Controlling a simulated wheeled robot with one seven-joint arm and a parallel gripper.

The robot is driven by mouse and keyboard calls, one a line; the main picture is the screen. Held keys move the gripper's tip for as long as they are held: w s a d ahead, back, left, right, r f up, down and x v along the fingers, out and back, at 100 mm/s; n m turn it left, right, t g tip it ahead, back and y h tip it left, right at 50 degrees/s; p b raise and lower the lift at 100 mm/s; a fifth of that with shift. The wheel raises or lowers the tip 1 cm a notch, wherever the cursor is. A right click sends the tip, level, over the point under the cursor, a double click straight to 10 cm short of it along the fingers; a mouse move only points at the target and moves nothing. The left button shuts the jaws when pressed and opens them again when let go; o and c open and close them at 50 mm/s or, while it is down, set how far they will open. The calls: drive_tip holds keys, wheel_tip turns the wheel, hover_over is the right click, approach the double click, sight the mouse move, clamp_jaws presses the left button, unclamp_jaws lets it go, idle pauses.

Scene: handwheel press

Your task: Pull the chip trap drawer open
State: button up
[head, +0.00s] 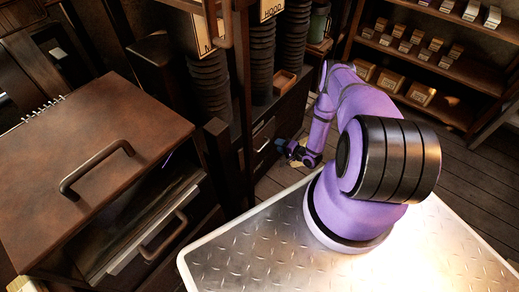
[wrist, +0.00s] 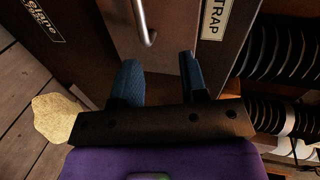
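The chip trap drawer (wrist: 180,28) shows in the wrist view as a dark front with a white label (wrist: 213,22), of which "TRAP" is readable. Its metal bar handle (wrist: 145,22) runs in from the top edge and ends just ahead of my fingertips. My gripper (wrist: 158,58) is open, its two blue fingers spread and nothing between them. The handle lies in line with the gap, nearer the left finger, apparently not touched. In the head view my gripper (head: 284,146) is low beside the dark drawer cabinet (head: 262,160). The drawer looks shut.
Stacks of dark discs (head: 292,45) stand above the drawers; more discs (wrist: 275,60) are right in the wrist view. A pale speckled lump (wrist: 57,118) shows left of my gripper. A brown cabinet (head: 95,150) is left. Wooden floor (wrist: 30,90) lies open beside the drawers.

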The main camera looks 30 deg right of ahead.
sight(262, 147)
wheel_tip(262, 147, down, 3)
drive_tip(key=s+a+m, duration=0.1)
drive_tip(key=s+a, duration=0.2)
drive_tip(key=shift+t, duration=0.3)
drive_tip(key=x, duration=1)
drive_tip(key=shift+w+r, duration=0.25)
drive_tip(key=shift+w, duration=0.05)
clamp_jaws()
